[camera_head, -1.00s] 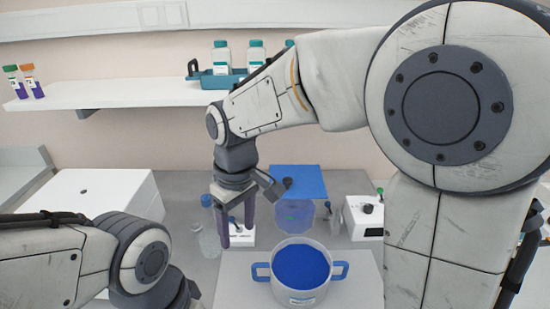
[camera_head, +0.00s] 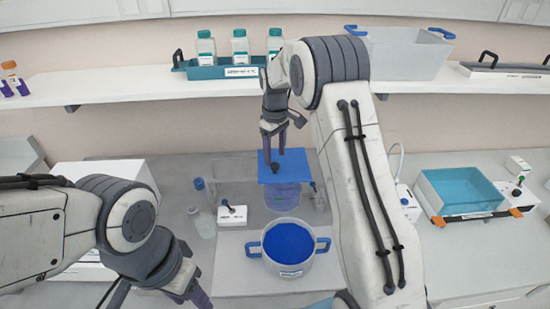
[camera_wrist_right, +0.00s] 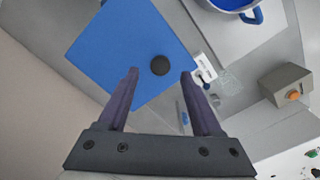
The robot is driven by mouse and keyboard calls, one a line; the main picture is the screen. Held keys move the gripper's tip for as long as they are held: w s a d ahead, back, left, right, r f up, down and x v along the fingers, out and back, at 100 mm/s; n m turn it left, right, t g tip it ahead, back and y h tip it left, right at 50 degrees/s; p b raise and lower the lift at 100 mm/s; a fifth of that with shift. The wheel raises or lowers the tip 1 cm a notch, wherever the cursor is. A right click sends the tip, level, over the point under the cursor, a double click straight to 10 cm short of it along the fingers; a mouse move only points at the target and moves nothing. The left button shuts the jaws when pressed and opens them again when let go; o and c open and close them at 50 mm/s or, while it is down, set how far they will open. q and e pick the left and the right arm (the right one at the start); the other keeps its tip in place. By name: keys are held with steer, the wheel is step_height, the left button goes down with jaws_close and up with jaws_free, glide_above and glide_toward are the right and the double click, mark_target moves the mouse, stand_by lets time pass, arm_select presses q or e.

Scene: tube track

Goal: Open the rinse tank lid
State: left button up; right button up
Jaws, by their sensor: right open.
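The rinse tank lid (camera_head: 298,172) is a flat blue square plate with a small dark knob. It lies on top of the clear bluish tank (camera_head: 283,197) at the back of the bench. In the right wrist view the lid (camera_wrist_right: 118,45) fills the upper left, and its black round knob (camera_wrist_right: 160,65) shows between and just past the fingertips. My right gripper (camera_head: 273,152) points down over the lid, open and empty; its spread fingers also show in the right wrist view (camera_wrist_right: 160,75). My left gripper (camera_head: 190,285) is at the lower left, partly cut off, away from the tank.
A pot with blue contents and two handles (camera_head: 290,262) stands in front of the tank. A clear bottle (camera_head: 203,222) and a small white device (camera_head: 232,215) stand to the left. A shelf (camera_head: 130,91) with bottles runs behind. A teal bath (camera_head: 460,190) is at right.

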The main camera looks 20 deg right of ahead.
mark_target(275, 165)
steer(key=shift+f+p, duration=0.35)
steer(key=shift+f, duration=1.45)
jaws_close()
